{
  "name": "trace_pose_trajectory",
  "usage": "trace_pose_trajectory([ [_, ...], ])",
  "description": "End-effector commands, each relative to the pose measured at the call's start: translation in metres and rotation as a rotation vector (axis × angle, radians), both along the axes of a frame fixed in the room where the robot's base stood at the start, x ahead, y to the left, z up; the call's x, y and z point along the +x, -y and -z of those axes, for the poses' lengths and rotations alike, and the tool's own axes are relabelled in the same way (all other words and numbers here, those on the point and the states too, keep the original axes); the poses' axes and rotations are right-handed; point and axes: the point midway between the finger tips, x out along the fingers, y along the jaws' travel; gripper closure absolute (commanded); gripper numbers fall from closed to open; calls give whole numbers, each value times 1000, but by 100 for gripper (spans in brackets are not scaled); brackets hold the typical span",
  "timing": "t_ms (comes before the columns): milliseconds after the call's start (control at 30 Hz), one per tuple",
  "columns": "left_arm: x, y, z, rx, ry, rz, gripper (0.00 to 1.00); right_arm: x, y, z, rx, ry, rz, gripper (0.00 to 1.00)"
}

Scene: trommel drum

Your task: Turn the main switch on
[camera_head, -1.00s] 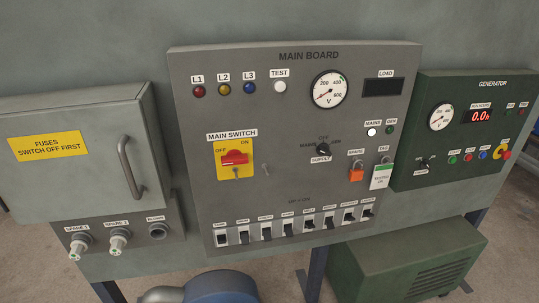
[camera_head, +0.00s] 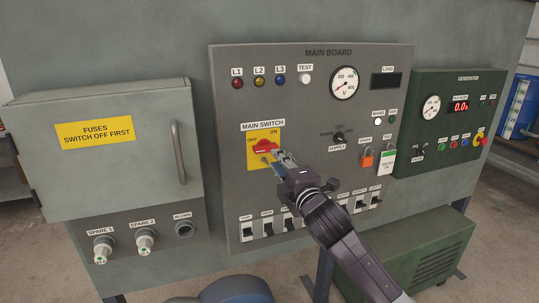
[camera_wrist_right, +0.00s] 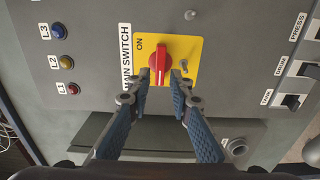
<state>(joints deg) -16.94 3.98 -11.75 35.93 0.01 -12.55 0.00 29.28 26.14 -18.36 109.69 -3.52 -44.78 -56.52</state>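The main switch is a red handle (camera_head: 264,147) on a yellow plate (camera_head: 252,162) at the left of the main board. The handle lies level, its pointer end towards OFF. In the right wrist view the red handle (camera_wrist_right: 159,55) and the yellow plate (camera_wrist_right: 190,50) show turned sideways; ON is readable and the OFF label is hidden. My right gripper (camera_head: 279,160) is at the switch; in the wrist view its two blue fingers (camera_wrist_right: 160,78) are apart, with the handle's pointer end between or just beyond their tips. Contact cannot be told. My left gripper is not in view.
A row of toggle switches (camera_head: 268,229) runs along the board's bottom, partly behind my right arm. A metal peg (camera_wrist_right: 236,147) stands out near the plate. A grey fuse box (camera_head: 100,165) with a handle is at left; the green generator panel (camera_head: 446,150) is at right.

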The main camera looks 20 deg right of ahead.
Motion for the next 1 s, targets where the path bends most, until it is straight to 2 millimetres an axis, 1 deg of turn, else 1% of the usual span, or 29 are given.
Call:
trace_pose_trajectory([
  [100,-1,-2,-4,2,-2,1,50,17,-1,-1,4,-2,0,80],
  [300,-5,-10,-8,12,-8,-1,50,45,-3,0,5,-3,-1,80],
  [500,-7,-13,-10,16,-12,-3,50,63,-3,0,5,-1,-2,80],
  [633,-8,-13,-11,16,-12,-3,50,67,-3,1,5,-2,-2,80],
  [900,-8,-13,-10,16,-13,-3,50,68,-3,1,5,-2,-2,80],
  [1000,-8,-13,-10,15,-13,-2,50,68,-3,1,5,-2,-2,91],
])
